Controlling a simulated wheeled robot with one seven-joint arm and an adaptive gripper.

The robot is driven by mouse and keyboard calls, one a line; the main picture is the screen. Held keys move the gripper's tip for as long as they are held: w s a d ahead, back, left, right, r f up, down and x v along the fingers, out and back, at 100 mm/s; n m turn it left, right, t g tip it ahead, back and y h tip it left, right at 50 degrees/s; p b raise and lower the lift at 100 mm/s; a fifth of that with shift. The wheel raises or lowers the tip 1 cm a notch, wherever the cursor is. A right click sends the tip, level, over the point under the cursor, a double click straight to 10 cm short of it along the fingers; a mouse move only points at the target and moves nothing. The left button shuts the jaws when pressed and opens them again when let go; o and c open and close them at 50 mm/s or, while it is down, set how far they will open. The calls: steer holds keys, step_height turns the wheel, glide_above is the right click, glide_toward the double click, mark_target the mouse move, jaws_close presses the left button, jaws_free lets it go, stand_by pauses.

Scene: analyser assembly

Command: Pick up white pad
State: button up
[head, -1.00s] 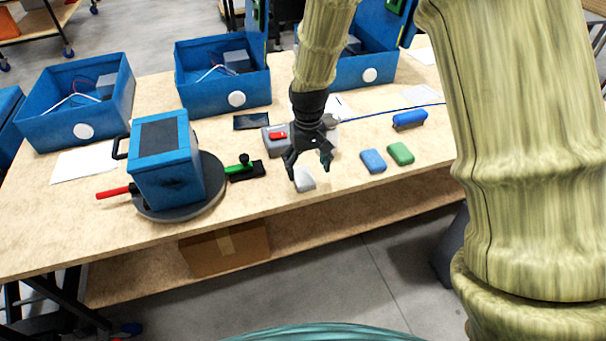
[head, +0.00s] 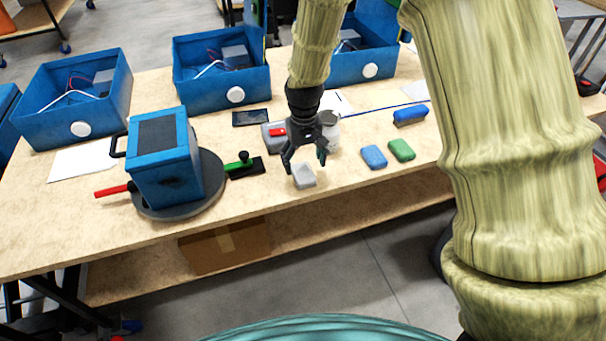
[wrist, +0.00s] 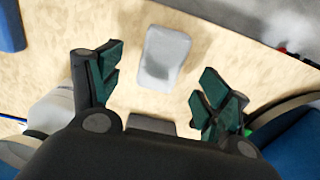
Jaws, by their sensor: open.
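The white pad (head: 304,176) is a small pale grey-white block lying on the wooden table near its front edge. In the wrist view the white pad (wrist: 165,58) lies just beyond the fingertips, roughly centred between them. My gripper (head: 305,164) is open and above the pad, slightly behind it in the head view. In the wrist view the two green-padded fingers (wrist: 156,85) are spread wide with nothing between them. The fingers do not appear to touch the pad.
A blue pad (head: 374,157) and a green pad (head: 401,150) lie to the right. A grey case with a red item (head: 277,132) stands behind my gripper. A blue box on a round turntable (head: 165,165) stands left. Bare table (head: 330,185) surrounds the white pad.

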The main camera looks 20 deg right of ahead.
mark_target(303, 172)
steer(key=shift+s+a+f+p, duration=0.1)
steer(key=shift+f+p, duration=0.15)
steer(key=shift+f, duration=0.95)
steer(key=shift+s+f+p, duration=0.1)
steer(key=shift+f+p, duration=0.1)
steer(key=shift+f, duration=0.95)
steer(key=shift+c, duration=0.4)
steer(key=c, duration=0.9)
steer(key=shift+w+r, duration=0.1)
steer(key=shift+r, duration=0.1)
steer(key=shift+r, duration=0.6)
steer(key=shift+r+b, duration=0.5)
steer(key=shift+r, duration=0.45)
steer(key=s+a, duration=0.1)
steer(key=s, duration=0.4)
steer(key=s+a+r+b, duration=0.1)
steer(key=s, duration=0.4)
steer(key=s+a+b, duration=0.1)
steer(key=s, duration=0.4)
steer(key=shift+s+a+r, duration=0.3)
steer(key=shift+s+a, duration=0.05)
